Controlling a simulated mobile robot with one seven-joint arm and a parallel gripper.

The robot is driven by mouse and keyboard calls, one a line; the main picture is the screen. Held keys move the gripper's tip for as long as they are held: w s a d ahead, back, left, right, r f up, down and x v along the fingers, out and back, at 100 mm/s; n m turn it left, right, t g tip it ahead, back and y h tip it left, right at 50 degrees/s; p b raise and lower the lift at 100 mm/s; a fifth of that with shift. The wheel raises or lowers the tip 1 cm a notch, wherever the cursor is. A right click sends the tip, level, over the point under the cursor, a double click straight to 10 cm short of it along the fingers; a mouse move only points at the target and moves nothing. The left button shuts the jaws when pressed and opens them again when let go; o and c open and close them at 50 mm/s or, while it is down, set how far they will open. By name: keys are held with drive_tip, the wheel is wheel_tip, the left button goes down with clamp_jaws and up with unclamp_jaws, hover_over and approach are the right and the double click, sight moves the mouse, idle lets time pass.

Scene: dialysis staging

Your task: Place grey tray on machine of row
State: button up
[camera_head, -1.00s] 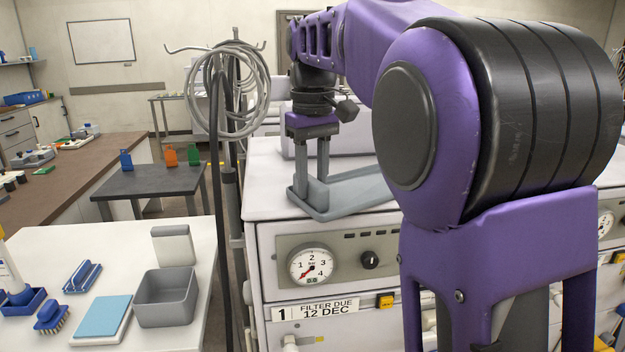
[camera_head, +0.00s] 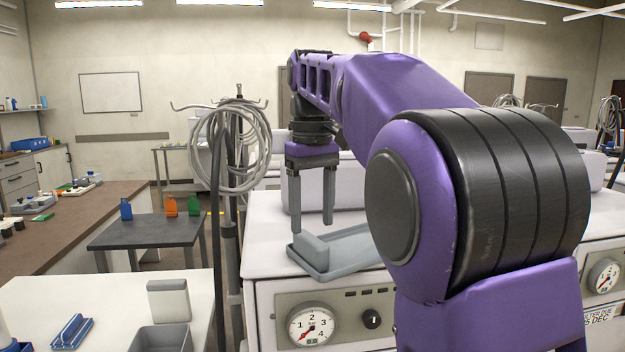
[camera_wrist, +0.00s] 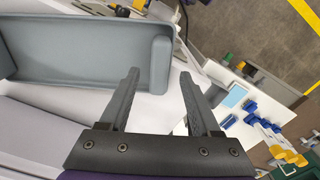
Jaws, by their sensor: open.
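The grey tray (camera_head: 345,255) lies flat on the white top of the machine (camera_head: 262,258) with a gauge on its front. It has a low rim and a raised grey block at its left end, and it also shows in the wrist view (camera_wrist: 80,50). My gripper (camera_head: 311,222) is open, its fingers pointing down just above that block. In the wrist view my gripper (camera_wrist: 161,82) is empty, with the raised end seen beyond and between the fingertips. My arm hides the tray's right part in the head view.
A stand with coiled grey hose (camera_head: 238,150) rises close to the machine's left side. A white table (camera_head: 100,300) with a grey bin (camera_head: 160,338) is at front left. Another gauge machine (camera_head: 600,262) stands at right.

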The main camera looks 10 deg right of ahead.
wheel_tip(320, 180, up, 8)
drive_tip(key=shift+f, duration=0.25)
idle(0.4)
